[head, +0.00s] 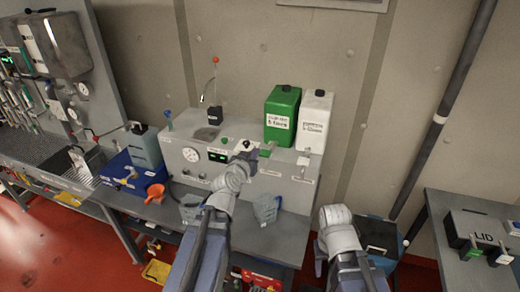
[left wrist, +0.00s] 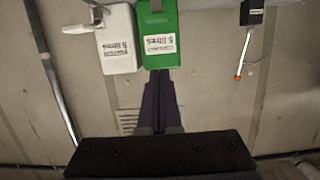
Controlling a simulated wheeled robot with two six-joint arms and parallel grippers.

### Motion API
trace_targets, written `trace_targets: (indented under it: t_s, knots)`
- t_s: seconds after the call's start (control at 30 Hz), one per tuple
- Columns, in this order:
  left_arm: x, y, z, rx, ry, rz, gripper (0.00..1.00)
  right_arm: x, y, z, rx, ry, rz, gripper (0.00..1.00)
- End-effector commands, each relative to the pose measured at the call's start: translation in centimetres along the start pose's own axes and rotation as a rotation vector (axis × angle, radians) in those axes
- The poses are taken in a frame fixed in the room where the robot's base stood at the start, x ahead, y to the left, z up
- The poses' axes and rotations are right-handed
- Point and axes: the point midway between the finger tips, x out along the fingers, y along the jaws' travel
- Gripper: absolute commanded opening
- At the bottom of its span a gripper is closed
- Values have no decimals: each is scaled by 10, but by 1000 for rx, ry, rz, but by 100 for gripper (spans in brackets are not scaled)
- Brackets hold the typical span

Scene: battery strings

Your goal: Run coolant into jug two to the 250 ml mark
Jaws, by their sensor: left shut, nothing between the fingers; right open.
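A green canister (head: 281,112) with a white label stands on the grey bench unit (head: 240,180), beside a white canister (head: 315,120). Both hang upside down in the left wrist view, green (left wrist: 158,35) and white (left wrist: 117,45). Two grey jugs stand on the bench in front of the unit, one to the left (head: 190,208) and one to the right (head: 266,208) of my left arm. I cannot read their numbers or levels. My left gripper (head: 250,157) is shut and empty at the unit's front, below the green canister. My right gripper (head: 320,260) is low right, open, its fingers mostly hidden.
An orange funnel (head: 155,193) and a blue tray (head: 117,172) are to the left. A black lidded box (head: 480,228) sits on the right table. Bare bench shows right of the right jug.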

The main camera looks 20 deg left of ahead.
Motion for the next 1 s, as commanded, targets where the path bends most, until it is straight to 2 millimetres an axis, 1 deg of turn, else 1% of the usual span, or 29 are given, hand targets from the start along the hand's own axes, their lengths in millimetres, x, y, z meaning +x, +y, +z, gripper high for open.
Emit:
trace_targets:
  t_s: [0.23,0.37,0.47,0.7,0.87,0.9,1.0]
  knots:
    - [1,0,1,-3,-1,0,0,1,0,0,0,0,0,50]
    - [10,0,1,-3,-1,1,0,3,0,0,-1,0,0,50]
    - [25,0,2,-4,-1,1,0,7,-1,0,-3,0,0,50]
    - [76,-1,2,-4,-1,1,0,20,-2,-1,-11,1,1,50]
    - [108,-1,2,-4,-1,1,0,28,-2,-2,-16,1,2,50]
    - [106,0,12,-5,-1,1,0,37,-3,-2,-19,1,2,50]
    - [106,0,24,-5,-1,0,0,49,-4,-3,-24,2,3,50]
